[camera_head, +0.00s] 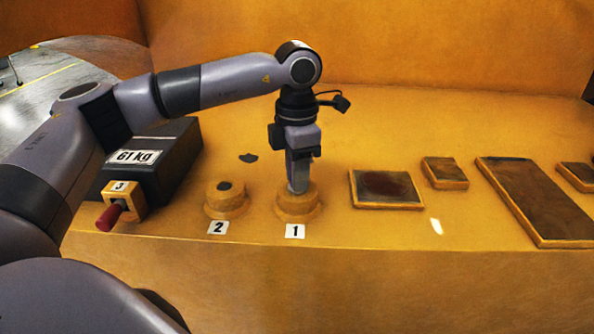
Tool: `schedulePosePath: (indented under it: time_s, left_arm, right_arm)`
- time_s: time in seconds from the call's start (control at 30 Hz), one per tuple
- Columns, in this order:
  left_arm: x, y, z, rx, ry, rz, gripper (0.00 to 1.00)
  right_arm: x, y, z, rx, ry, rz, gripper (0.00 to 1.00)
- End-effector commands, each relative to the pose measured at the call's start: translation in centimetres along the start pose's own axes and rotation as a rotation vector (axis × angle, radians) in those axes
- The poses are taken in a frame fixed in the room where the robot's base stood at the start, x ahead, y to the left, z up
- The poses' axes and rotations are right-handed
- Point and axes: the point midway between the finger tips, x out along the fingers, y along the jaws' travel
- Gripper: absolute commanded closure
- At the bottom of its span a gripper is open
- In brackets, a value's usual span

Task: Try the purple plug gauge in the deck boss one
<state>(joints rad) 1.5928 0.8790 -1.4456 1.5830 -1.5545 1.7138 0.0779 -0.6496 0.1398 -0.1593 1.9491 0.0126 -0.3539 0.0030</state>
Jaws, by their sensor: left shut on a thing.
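My left gripper (299,172) points straight down over deck boss one (298,207), a round yellow boss with the label 1 in front. It is shut on a slim piece, taken as the purple plug gauge, which the fingers mostly hide; its colour is not clear. The fingertips are at the top of the boss, and I cannot tell how far the gauge sits in the bore. My right gripper is not in view.
Boss two (226,204), with a dark bore, stands left of boss one. Further left are a red-handled piece (110,216) in block 3 (138,196) and a black 61 kg block (176,160). Several framed pads, such as one (357,203), lie right. A yellow wall rises behind.

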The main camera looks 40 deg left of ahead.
Motion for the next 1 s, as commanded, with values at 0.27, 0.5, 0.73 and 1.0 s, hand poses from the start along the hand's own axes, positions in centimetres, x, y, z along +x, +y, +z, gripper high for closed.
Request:
schedulePosePath:
  time_s: [0.27,0.5,0.73,1.0]
  left_arm:
    - [-0.08,0.01,0.02,0.000,-0.002,0.001,1.00]
    - [-0.08,0.01,0.03,0.000,-0.002,0.001,1.00]
    - [-0.08,0.01,0.03,0.000,-0.001,0.001,0.46]
    - [-0.02,0.00,0.00,0.000,0.000,0.000,0.46]
  right_arm:
    - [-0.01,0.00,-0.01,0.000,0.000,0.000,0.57]
    - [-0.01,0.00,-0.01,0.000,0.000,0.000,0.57]
    - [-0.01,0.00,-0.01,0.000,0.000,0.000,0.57]
    - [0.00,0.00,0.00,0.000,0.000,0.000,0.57]
